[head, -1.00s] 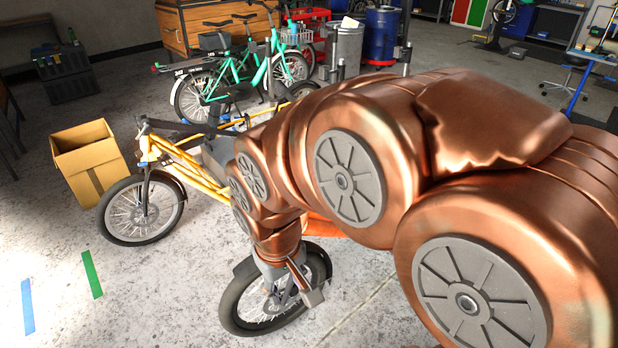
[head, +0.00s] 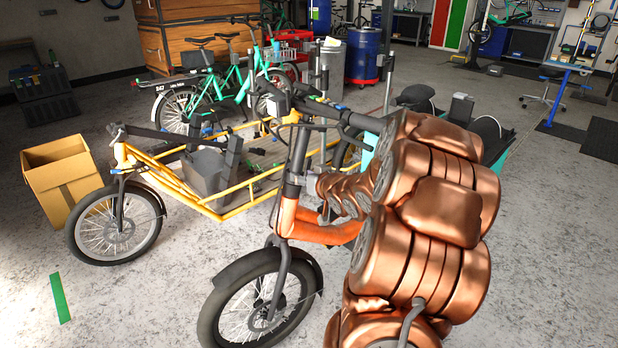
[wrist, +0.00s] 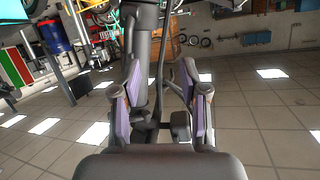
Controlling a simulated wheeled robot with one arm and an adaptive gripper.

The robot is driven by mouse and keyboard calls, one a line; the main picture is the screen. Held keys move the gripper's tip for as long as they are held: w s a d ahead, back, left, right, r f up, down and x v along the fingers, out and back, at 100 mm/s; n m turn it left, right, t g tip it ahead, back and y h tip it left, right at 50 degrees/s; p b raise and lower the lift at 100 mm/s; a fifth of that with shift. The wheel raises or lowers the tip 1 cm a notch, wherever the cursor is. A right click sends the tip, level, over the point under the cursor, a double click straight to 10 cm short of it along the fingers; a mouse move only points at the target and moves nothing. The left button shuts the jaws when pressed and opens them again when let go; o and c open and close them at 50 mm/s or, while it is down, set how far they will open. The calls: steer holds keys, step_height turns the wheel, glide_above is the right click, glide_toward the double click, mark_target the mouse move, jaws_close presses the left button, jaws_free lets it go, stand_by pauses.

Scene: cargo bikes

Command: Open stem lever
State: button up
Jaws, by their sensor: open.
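The orange cargo bike (head: 287,215) stands in front of me, with its dark upright stem (head: 299,152) and handlebar (head: 345,118) above the orange frame. My copper arm reaches to the stem from the right; it largely hides my gripper in the head view. In the wrist view my gripper (wrist: 160,108) is open, its two purple-padded fingers apart on either side of the view's middle. The dark stem tube (wrist: 140,75) and a hanging cable show between or just beyond them. A small dark block (wrist: 180,124) sits low between the fingers; I cannot tell if it is the stem lever.
A yellow cargo bike (head: 195,203) stands close behind the orange one. A cardboard box (head: 62,190) lies at the left, and green bikes (head: 235,85) stand farther back. A blue barrel (head: 363,55) is at the back.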

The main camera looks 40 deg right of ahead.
mark_target(309, 165)
steer(key=s+d+f+t+b, duration=0.1)
steer(key=s+d+t+b, duration=0.15)
steer(key=d+t, duration=0.2)
steer(key=shift+m+g, duration=0.4)
steer(key=shift+g, duration=0.05)
steer(key=shift+x, duration=3.65)
steer(key=shift+d+r, duration=0.1)
steer(key=shift+d, duration=0.05)
jaws_close()
